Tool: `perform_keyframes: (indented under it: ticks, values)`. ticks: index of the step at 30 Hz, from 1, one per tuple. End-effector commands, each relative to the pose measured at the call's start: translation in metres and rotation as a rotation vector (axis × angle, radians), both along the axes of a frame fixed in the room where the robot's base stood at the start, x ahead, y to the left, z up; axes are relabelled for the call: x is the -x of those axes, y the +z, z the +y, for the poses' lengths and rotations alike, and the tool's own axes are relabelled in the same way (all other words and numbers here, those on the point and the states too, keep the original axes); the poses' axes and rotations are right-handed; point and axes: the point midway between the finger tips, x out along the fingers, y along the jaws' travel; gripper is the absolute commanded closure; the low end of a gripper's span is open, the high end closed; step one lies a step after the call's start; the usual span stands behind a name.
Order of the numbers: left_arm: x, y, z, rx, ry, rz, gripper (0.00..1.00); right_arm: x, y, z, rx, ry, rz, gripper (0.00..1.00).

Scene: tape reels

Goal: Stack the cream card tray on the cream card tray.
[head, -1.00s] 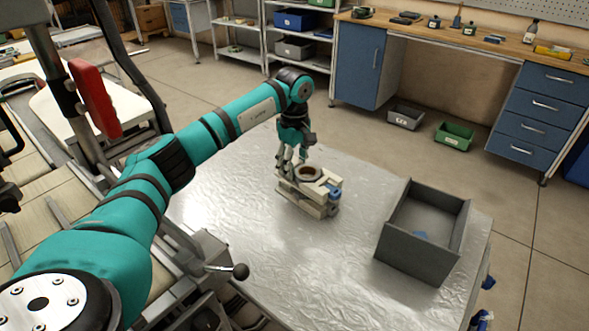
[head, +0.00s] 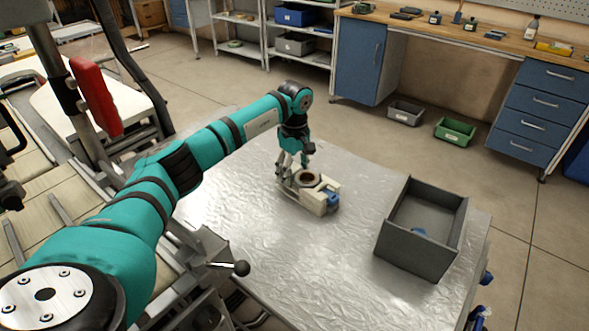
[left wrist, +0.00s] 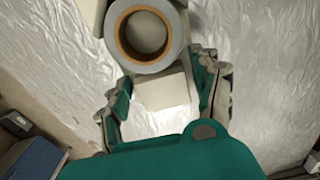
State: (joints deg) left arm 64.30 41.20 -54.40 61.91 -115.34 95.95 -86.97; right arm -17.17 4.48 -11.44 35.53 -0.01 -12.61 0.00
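The upper cream card tray (head: 291,186) carries a tape reel with a brown core (head: 308,178) and has a blue part (head: 331,197) at its right end. It sits low on the grey table, closely over the lower cream card tray (head: 317,209), which is mostly hidden; the two are hard to tell apart. My left gripper (head: 292,170) is at the tray's far left end. In the left wrist view its fingers (left wrist: 163,88) stand on both sides of the tray's narrow end (left wrist: 165,92) and appear closed on it. My right gripper is not in view.
A grey open box (head: 417,252) with a small blue item inside stands at the table's right. The silver table top (head: 260,255) is clear around the trays. A workbench with blue drawers (head: 535,105) and shelves are behind, across the floor.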

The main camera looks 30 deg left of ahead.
Motion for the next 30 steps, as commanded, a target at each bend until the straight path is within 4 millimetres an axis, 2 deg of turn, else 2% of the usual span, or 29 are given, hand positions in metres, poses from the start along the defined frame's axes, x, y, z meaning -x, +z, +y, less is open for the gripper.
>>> perform_keyframes:
  ticks: [8,12,17,24,30]
  values:
    - [0.0,0.0,0.0,0.0,0.0,0.001,0.28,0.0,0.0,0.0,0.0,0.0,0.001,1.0]
    - [-0.001,0.008,0.0,-0.001,0.0,-0.002,0.28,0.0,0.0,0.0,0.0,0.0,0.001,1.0]
    - [-0.001,0.035,0.0,0.0,0.0,-0.005,0.28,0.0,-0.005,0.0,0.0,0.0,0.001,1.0]
    - [-0.001,0.088,0.0,0.0,0.0,-0.005,0.28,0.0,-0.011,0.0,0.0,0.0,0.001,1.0]
    - [-0.001,0.115,0.0,-0.001,0.0,-0.002,0.28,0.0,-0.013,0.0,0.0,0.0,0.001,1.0]
